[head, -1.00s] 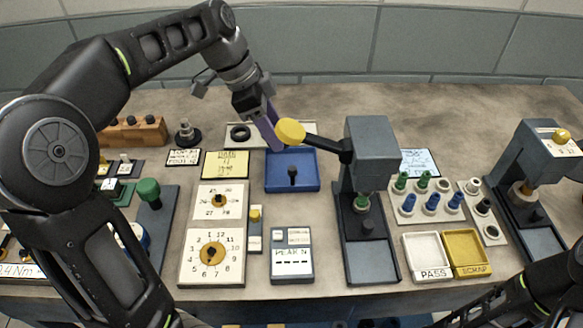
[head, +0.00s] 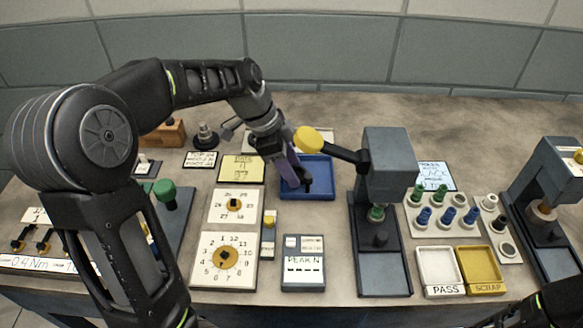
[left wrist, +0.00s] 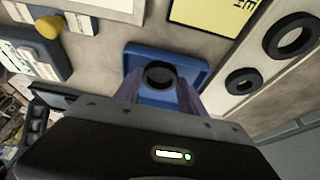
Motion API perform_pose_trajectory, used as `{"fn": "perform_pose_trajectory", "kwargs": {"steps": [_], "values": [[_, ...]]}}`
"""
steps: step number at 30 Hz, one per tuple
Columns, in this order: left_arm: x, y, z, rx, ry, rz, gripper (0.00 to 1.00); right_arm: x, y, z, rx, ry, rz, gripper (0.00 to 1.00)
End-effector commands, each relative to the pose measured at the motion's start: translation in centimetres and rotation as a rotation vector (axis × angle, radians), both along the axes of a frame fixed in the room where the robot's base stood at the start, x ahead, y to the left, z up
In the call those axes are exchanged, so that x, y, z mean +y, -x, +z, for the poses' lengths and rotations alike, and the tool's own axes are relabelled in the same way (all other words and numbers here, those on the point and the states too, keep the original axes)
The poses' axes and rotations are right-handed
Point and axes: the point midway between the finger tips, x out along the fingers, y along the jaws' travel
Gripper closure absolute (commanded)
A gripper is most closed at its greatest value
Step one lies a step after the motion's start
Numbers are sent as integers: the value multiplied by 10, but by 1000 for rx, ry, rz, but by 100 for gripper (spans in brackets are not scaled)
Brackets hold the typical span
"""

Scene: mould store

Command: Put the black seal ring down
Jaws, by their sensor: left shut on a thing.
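My left gripper (head: 301,184) is low over the blue tray (head: 325,189), its purple fingers pointing down. In the left wrist view its fingers are closed on the black seal ring (left wrist: 160,75), which lies over the blue tray (left wrist: 199,76). A dark upright post in the tray is largely merged with the fingertips and ring in the head view, so I cannot tell whether the ring is around it or touches the tray. My right gripper is out of view; only part of that arm shows at lower right.
A yellow-ended lever (head: 308,139) of the grey press (head: 388,165) stands close right of my left gripper. Two other black rings (left wrist: 292,35) lie on a pale board at right in the wrist view. Dial plates (head: 228,258) stand in front.

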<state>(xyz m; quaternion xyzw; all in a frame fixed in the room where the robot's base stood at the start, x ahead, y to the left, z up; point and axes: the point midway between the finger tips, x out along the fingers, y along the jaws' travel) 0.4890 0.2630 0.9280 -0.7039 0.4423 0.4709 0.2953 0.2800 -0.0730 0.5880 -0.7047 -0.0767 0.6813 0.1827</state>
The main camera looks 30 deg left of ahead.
Motion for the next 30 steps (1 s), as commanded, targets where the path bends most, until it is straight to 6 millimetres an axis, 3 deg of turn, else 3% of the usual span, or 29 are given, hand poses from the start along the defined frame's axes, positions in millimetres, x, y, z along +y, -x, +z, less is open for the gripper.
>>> {"fn": "perform_pose_trajectory", "kwargs": {"steps": [14,15,22,30], "values": [[0,0,-12,-1,1,1,96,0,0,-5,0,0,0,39],[0,0,-10,-1,1,1,49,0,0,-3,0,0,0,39],[0,0,-10,-1,1,1,30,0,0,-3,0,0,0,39],[0,0,-9,-1,1,1,30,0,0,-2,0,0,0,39]]}}
